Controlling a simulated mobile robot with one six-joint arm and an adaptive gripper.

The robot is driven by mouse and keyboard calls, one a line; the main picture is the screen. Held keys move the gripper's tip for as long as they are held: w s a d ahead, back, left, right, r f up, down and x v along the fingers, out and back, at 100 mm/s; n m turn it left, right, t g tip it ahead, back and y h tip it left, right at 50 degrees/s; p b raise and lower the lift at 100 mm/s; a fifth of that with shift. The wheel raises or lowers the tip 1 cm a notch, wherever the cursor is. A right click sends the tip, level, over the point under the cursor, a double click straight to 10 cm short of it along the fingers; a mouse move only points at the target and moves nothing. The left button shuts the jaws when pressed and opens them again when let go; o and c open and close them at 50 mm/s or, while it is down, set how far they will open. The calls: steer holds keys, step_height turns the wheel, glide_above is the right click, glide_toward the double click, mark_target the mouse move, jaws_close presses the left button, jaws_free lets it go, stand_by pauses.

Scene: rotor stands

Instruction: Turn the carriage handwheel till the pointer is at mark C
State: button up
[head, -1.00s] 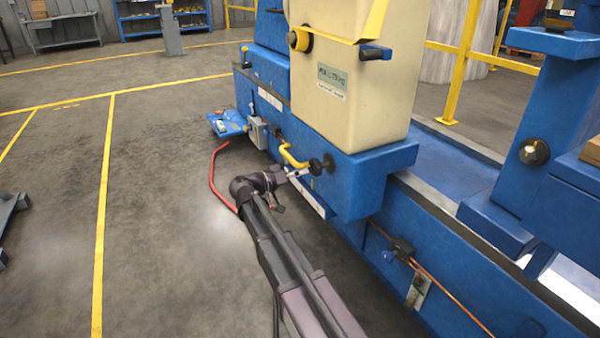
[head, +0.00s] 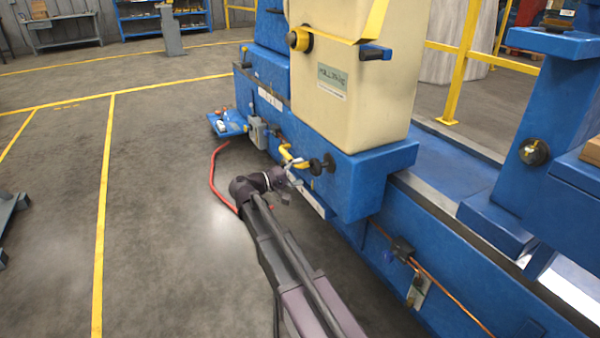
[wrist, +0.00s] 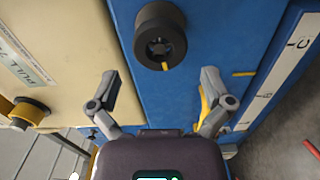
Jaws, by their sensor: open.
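The handwheel is a dark round wheel (wrist: 160,45) with a yellow mark on its rim, on the carriage's blue face. It also shows in the head view (head: 322,165). My gripper (wrist: 160,76) is open and empty, with its fingers spread to either side below the wheel in the wrist view. I see no contact. In the head view my gripper (head: 290,180) is just left of the wheel. The yellow pointer (wrist: 245,74) lies beside a white scale strip (wrist: 282,68). It appears between mark C (wrist: 303,43) and the mark below it.
A yellow bent handle (head: 290,155) sits left of the wheel and shows partly behind my right finger in the wrist view. A cream housing (head: 350,90) rises above the carriage. A red hose (head: 213,180) lies on the floor. Open floor is to the left.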

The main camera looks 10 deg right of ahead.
mark_target(313, 168)
steer(key=shift+n, duration=0.3)
steer(key=shift+d, duration=0.15)
steer(key=shift+x, duration=1.65)
steer(key=c, duration=1)
steer(key=shift+s+d+m, duration=0.1)
steer(key=shift+s+m, duration=0.2)
steer(key=shift+m, duration=0.7)
steer(key=shift+s+d+m, duration=0.1)
steer(key=shift+s+m, duration=0.2)
steer(key=shift+m, duration=0.7)
steer(key=shift+s+d+m, duration=0.1)
steer(key=shift+s+m, duration=0.25)
steer(key=shift+m, duration=0.65)
steer(key=shift+s+d+m, duration=0.1)
steer(key=shift+s+m, duration=0.2)
steer(key=shift+m, duration=0.7)
steer(key=shift+s+d+m, duration=0.1)
steer(key=shift+s+m, duration=0.25)
steer(key=shift+m, duration=0.7)
steer(key=shift+s+d+m, duration=0.1)
steer(key=shift+s+m, duration=0.2)
steer(key=shift+m, duration=0.75)
steer(key=shift+s+d+m, duration=0.1)
steer(key=shift+s+m, duration=0.2)
steer(key=shift+m, duration=0.65)
steer(key=shift+s+d+m, duration=0.1)
steer(key=shift+s+m, duration=0.2)
steer(key=shift+m, duration=0.65)
